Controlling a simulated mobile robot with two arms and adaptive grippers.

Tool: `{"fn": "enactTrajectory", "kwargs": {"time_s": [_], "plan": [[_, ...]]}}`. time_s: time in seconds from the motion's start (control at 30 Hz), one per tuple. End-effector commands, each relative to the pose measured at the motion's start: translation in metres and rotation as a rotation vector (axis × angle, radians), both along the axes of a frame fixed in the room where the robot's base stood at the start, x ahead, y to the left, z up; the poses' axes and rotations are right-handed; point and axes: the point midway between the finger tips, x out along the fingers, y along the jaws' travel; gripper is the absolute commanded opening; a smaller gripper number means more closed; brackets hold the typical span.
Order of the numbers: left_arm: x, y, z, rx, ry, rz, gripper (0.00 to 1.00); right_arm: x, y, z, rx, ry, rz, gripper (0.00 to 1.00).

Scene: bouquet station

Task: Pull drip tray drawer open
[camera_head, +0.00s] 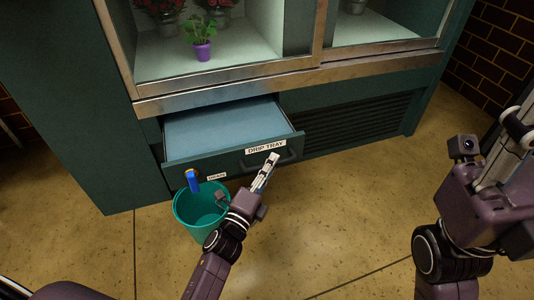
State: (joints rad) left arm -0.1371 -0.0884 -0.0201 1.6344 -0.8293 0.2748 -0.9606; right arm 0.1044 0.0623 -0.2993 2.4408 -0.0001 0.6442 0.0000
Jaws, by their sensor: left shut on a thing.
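The drip tray drawer (222,117) stands partly out of the base of the green cabinet, with its pale blue inside showing and a "DRIP TRAY" label on its front. A dark handle (287,155) sits on the right part of the drawer front. My left gripper (269,163) is at the drawer front, just under the label, shut on the handle; the fingers hide part of it. My right gripper is not clearly seen; only parts of my right arm show at the right.
A teal bin (203,217) stands on the floor below the drawer front, close to my left arm, with a blue object (192,180) above its rim. A vent grille (350,125) lies right of the drawer. A purple potted plant (201,48) is in the display. Floor at centre right is clear.

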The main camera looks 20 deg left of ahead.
Motion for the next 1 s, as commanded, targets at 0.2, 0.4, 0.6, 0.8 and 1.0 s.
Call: {"fn": "enactTrajectory", "kwargs": {"time_s": [0.2,0.4,0.6,0.8,1.0], "plan": [[-0.004,-0.003,-0.001,0.0,0.002,0.0,0.0,0.0,0.0,-0.001,-0.002,0.004,0.001,0.4],[-0.004,-0.003,-0.001,0.0,0.002,0.0,0.0,0.0,0.0,0.0,0.0,0.003,0.001,0.4],[-0.004,-0.002,-0.001,0.0,0.001,0.0,0.3,0.0,-0.001,0.0,0.005,0.003,0.002,0.4],[-0.004,-0.002,0.0,0.001,0.001,0.0,0.3,0.0,-0.001,0.001,0.009,0.003,0.002,0.4],[-0.013,0.0,-0.002,0.0,0.002,0.0,0.3,0.0,-0.001,0.001,0.007,0.003,0.001,0.4]]}}
